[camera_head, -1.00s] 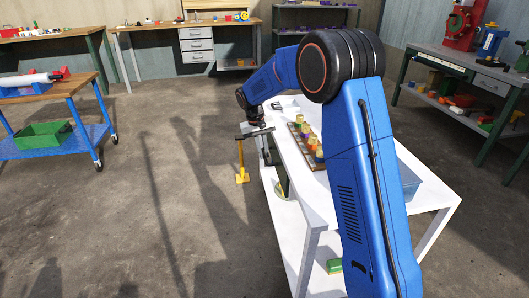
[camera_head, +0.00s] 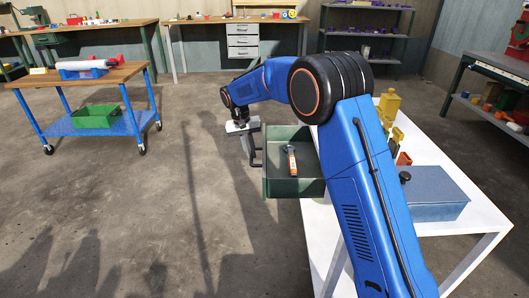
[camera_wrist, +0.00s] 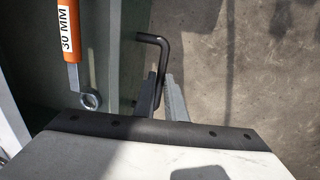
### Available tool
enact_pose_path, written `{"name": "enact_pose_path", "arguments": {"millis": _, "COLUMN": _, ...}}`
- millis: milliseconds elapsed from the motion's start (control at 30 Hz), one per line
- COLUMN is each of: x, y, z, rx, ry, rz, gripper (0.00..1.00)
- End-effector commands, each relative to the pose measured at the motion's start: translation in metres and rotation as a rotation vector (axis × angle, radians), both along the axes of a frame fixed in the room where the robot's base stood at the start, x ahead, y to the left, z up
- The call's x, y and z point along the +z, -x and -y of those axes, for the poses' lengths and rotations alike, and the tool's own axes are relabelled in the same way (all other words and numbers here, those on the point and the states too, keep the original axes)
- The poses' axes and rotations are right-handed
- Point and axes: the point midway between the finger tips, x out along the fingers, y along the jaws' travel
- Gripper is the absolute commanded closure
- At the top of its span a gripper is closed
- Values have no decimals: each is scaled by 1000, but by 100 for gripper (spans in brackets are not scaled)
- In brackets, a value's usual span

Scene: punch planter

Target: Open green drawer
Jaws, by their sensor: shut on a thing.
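The green drawer (camera_head: 296,188) is pulled out from the left side of the white table and stands open. A wrench (camera_head: 291,160) with an orange handle lies inside it. The drawer's black handle (camera_head: 257,157) is on its left face. My gripper (camera_head: 249,151) is at that face. In the wrist view, the black bent handle (camera_wrist: 152,39) runs between the two grey fingers of my gripper (camera_wrist: 166,98), which is shut on it. The orange wrench (camera_wrist: 69,35), marked 30 MM, shows at the left. The fingertips are small and partly hidden in the head view.
The white table (camera_head: 328,243) holds a blue box (camera_head: 436,190) with a black knob and yellow things (camera_head: 390,103). A blue cart (camera_head: 100,126) with a green bin (camera_head: 96,116) stands at the left. The floor between them is clear.

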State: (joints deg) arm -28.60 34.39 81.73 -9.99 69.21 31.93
Motion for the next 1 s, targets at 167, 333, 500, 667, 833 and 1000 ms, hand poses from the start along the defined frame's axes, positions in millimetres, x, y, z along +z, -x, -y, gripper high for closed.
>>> {"name": "enact_pose_path", "arguments": {"millis": 167, "x": 1, "y": 0, "z": -19, "rx": 1, "ry": -1, "rz": 3, "gripper": 100}}
{"name": "enact_pose_path", "arguments": {"millis": 333, "x": 1, "y": -1, "z": -25, "rx": 0, "ry": -1, "rz": 2, "gripper": 100}}
{"name": "enact_pose_path", "arguments": {"millis": 500, "x": 1, "y": -1, "z": -25, "rx": -1, "ry": -1, "rz": 2, "gripper": 100}}
{"name": "enact_pose_path", "arguments": {"millis": 667, "x": 1, "y": -1, "z": -25, "rx": -1, "ry": -1, "rz": 2, "gripper": 100}}
{"name": "enact_pose_path", "arguments": {"millis": 833, "x": 1, "y": -1, "z": -25, "rx": -1, "ry": -1, "rz": 2, "gripper": 71}}
{"name": "enact_pose_path", "arguments": {"millis": 1000, "x": 1, "y": -1, "z": -25, "rx": -1, "ry": 0, "rz": 1, "gripper": 71}}
